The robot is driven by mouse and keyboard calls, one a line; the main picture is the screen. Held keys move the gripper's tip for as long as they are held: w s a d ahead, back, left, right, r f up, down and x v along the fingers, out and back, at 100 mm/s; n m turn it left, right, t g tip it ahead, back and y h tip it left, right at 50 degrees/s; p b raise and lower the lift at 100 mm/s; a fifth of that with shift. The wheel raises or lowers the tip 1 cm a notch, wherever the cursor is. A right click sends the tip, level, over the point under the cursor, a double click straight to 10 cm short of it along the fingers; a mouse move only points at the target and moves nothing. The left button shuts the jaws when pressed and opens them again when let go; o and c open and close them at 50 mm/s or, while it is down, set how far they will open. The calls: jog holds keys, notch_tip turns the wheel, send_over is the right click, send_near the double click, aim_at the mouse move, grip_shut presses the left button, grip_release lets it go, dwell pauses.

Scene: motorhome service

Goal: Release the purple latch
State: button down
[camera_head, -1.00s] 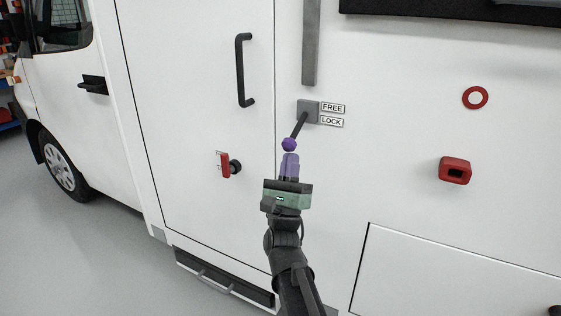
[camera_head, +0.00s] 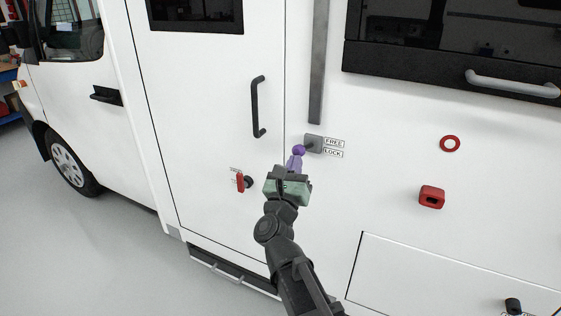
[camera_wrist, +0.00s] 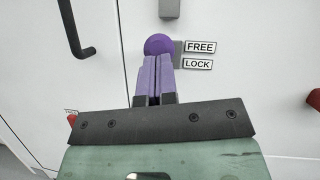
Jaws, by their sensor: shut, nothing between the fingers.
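The latch is a grey block (camera_head: 314,143) on the white wall with a short lever ending in a purple knob (camera_head: 298,150). The FREE label (camera_head: 334,143) is beside the block, above the LOCK label (camera_head: 334,154). My gripper (camera_head: 296,160) has purple fingers, shut and empty, just below the knob. In the wrist view, the fingertips (camera_wrist: 155,58) meet the underside of the knob (camera_wrist: 158,44) and seem to touch it. The lever looks foreshortened, sticking out from the wall, and is mostly hidden behind the knob.
A black door handle (camera_head: 257,107) is left of the latch, and a red key-like part (camera_head: 241,182) sits lower left. A red ring (camera_head: 450,144) and a red socket (camera_head: 432,197) are on the right. The wall between latch and ring is clear.

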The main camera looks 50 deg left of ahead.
jog(key=shift+w+r+p, duration=0.25)
jog(key=shift+r+p, duration=0.6)
jog(key=shift+r, duration=0.35)
jog(key=r+b+v, duration=0.1)
jog(key=b+v, duration=0.2)
jog(key=v, duration=1)
jog(key=shift+s+d+r, duration=0.25)
jog(key=shift+d+r, duration=0.05)
jog(key=shift+r, duration=0.1)
